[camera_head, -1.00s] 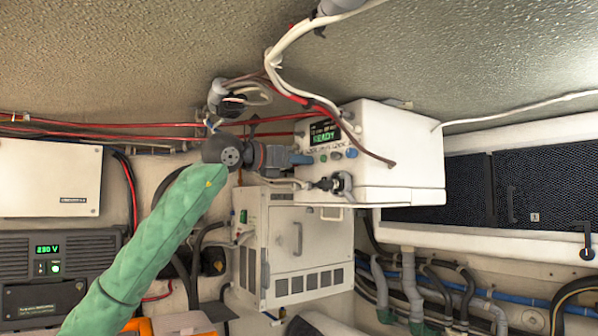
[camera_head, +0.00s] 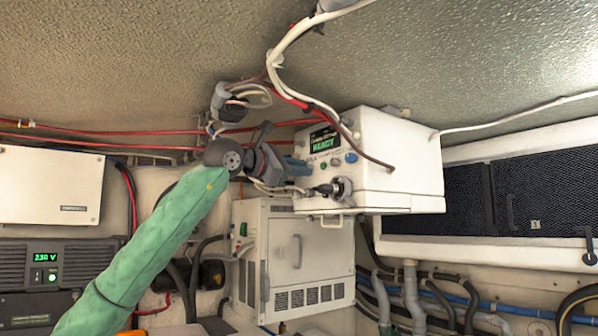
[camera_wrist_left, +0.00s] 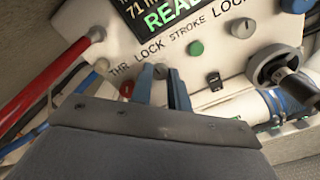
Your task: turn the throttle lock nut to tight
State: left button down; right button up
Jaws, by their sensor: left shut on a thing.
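The throttle lock nut (camera_wrist_left: 160,72) is a small grey slotted knob on the white control box, just below the "THR LOCK" lettering in the left wrist view. My left gripper (camera_wrist_left: 163,84) has its two blue fingers on either side of the nut, shut on it. In the head view my left gripper (camera_head: 302,166) reaches the left part of the box's front face, and its fingers hide the nut there. The control box (camera_head: 400,165) has a display (camera_head: 324,139) reading "READY". My right gripper is in neither view.
A green button (camera_wrist_left: 196,48), another grey knob (camera_wrist_left: 235,50) and a black round fitting (camera_wrist_left: 280,72) sit right of the nut. A red cable (camera_wrist_left: 48,87) enters at left. A white cabinet (camera_head: 280,265) is below the box, and cables hang above it.

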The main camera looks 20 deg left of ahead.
pick_arm(q)
jog(key=shift+f, duration=0.15)
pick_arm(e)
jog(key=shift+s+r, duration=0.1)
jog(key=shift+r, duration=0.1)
pick_arm(q)
jog(key=c, duration=1.3)
grip_release()
jog(key=shift+c, duration=0.2)
